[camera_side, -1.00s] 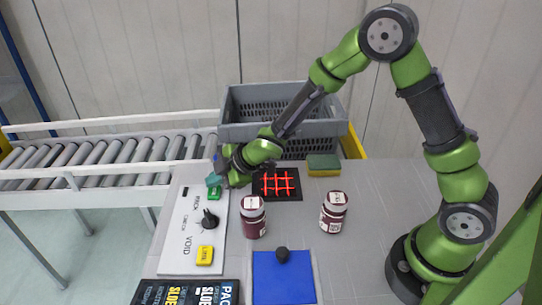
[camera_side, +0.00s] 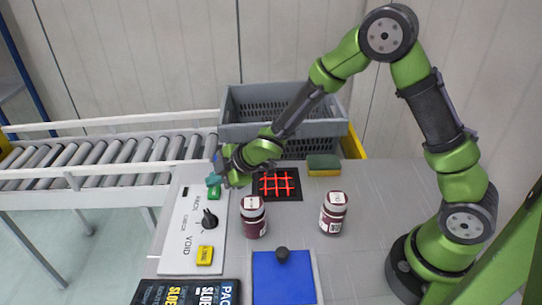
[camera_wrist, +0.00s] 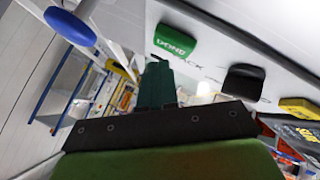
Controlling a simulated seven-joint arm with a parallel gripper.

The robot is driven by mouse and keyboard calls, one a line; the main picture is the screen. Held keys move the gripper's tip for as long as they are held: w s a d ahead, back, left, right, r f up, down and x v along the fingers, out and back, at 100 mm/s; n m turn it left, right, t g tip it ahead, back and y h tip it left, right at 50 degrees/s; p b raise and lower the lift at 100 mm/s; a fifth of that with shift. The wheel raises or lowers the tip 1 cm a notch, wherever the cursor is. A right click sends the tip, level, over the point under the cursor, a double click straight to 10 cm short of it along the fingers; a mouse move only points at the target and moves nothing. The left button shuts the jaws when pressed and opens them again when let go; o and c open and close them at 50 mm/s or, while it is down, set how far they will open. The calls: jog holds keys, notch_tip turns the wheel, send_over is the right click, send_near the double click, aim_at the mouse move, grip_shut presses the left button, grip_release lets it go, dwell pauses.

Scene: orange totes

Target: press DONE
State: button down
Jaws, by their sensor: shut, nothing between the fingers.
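The green DONE button (camera_side: 214,195) is at the far end of the white control panel (camera_side: 179,252) in the side view. It shows clearly in the wrist view (camera_wrist: 175,40), with its white lettering. My gripper (camera_side: 214,180) is shut and empty, its teal fingertips just above the far side of the button in the side view. In the wrist view the shut fingers (camera_wrist: 157,83) point toward the button's lower left edge, and a gap seems to show between them. I cannot tell the exact height of the gap.
The panel also carries a black knob (camera_side: 210,219) and a yellow button (camera_side: 205,255). A grey crate (camera_side: 240,131) and roller conveyor (camera_side: 100,157) stand behind.

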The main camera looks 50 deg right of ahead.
aim_at(217, 192)
jog(key=shift+f, duration=0.15)
jog(key=shift+f, duration=0.3)
jog(key=shift+f, duration=0.5)
dwell(0.6)
dwell(0.4)
jog(key=shift+r, duration=0.9)
jog(key=shift+r, duration=2.55)
